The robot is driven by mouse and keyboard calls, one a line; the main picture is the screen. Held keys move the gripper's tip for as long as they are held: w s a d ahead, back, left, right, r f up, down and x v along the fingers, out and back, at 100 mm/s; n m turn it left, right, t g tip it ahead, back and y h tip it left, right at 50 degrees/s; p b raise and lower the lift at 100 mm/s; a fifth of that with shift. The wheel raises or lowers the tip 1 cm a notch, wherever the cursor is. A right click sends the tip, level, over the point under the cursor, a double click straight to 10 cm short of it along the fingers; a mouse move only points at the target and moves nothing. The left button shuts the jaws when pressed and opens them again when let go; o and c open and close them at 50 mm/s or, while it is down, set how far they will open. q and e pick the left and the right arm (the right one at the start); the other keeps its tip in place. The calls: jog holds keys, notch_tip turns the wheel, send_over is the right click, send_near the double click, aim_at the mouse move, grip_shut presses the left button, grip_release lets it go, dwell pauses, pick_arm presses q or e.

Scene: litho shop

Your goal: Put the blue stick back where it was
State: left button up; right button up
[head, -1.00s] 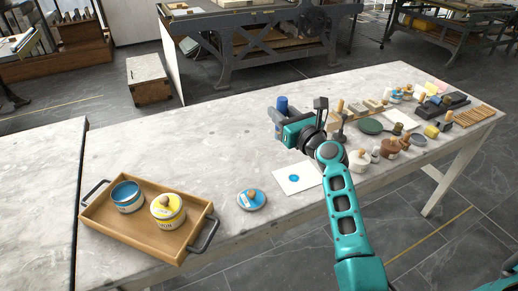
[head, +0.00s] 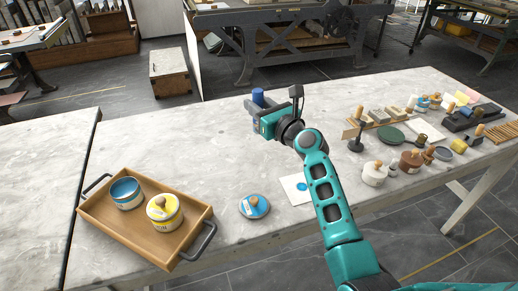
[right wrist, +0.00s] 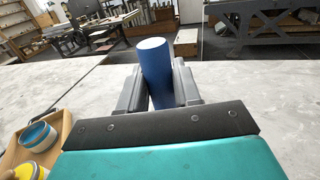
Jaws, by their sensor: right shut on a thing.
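The blue stick (head: 258,97) is a short blue cylinder standing upright between the fingers of my right gripper (head: 256,107). In the right wrist view the blue stick (right wrist: 154,70) is clasped between the two grey fingers of the right gripper (right wrist: 157,88). The gripper is over the back middle of the pale worktop (head: 200,150). Its lower end is hidden, so I cannot tell its height above the top. My left gripper is not in view.
A wooden tray (head: 95,212) holds a blue tin and a yellow tin. A lid with a blue smear (head: 254,207) and a white card with a blue spot (head: 290,184) lie near the front edge. Wooden blocks (head: 380,117), a green disc (head: 390,136) and pots crowd the right side. The back left top is clear.

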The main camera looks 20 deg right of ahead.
notch_tip(320, 180, down, 6)
jog(key=b, duration=0.3)
jog(key=shift+f, duration=0.65)
notch_tip(320, 180, down, 4)
jog(key=b, duration=0.3)
jog(key=shift+r, duration=0.2)
jog(key=shift+f, duration=0.25)
jog(key=shift+r, duration=0.1)
jog(key=shift+f+b, duration=0.25)
jog(key=shift+b, duration=0.05)
jog(key=o, duration=1.1)
jog(key=shift+c, duration=0.2)
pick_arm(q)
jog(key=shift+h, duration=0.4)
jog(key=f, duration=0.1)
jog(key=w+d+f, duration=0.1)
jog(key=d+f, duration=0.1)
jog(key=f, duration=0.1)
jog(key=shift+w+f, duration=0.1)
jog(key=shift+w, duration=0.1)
